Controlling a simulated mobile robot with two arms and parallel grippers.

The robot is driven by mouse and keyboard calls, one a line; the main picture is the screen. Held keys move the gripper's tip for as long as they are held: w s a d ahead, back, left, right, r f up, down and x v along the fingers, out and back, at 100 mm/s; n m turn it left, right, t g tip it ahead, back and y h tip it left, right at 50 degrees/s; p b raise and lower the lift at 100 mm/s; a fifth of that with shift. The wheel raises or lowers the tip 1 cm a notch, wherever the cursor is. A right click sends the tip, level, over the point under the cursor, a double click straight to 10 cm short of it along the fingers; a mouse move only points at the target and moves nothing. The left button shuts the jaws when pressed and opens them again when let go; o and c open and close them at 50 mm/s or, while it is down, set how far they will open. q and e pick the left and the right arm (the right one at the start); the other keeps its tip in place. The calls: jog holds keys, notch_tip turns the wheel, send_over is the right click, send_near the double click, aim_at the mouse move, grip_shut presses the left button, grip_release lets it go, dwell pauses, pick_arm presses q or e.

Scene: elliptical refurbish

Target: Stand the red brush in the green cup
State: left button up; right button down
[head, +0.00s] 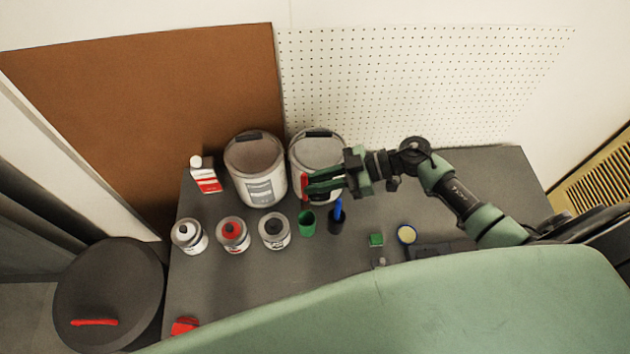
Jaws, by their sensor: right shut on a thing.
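My right gripper (313,182) comes in from the right and is shut on the red brush (304,186). The brush is held roughly upright at the fingertips, in front of the right-hand paint bucket. The green cup (307,224) stands on the table just below the brush in the picture. The brush's lower end looks above or near the cup's rim, and I cannot tell the exact gap. My left gripper is not in view.
A blue brush (338,208) stands in a dark cup (337,225) right of the green cup. Two large buckets (262,188) stand behind. Several small cans (274,232) stand to the left. A green block (376,239) and a yellow-rimmed round tin (406,234) lie right.

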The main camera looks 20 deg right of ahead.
aim_at(340, 200)
jog(key=shift+f+b, duration=3.6)
jog(key=shift+f, duration=1.45)
jog(key=c, duration=1.3)
grip_release()
jog(key=b+v, duration=0.1)
jog(key=v, duration=0.5)
jog(key=shift+s+d+f+b, duration=0.1)
jog(key=shift+s+d+b, duration=0.05)
jog(key=shift+d+b, duration=0.2)
jog(key=shift+s+d+r, duration=0.1)
jog(key=shift+d+r, duration=0.3)
jog(key=shift+d, duration=0.05)
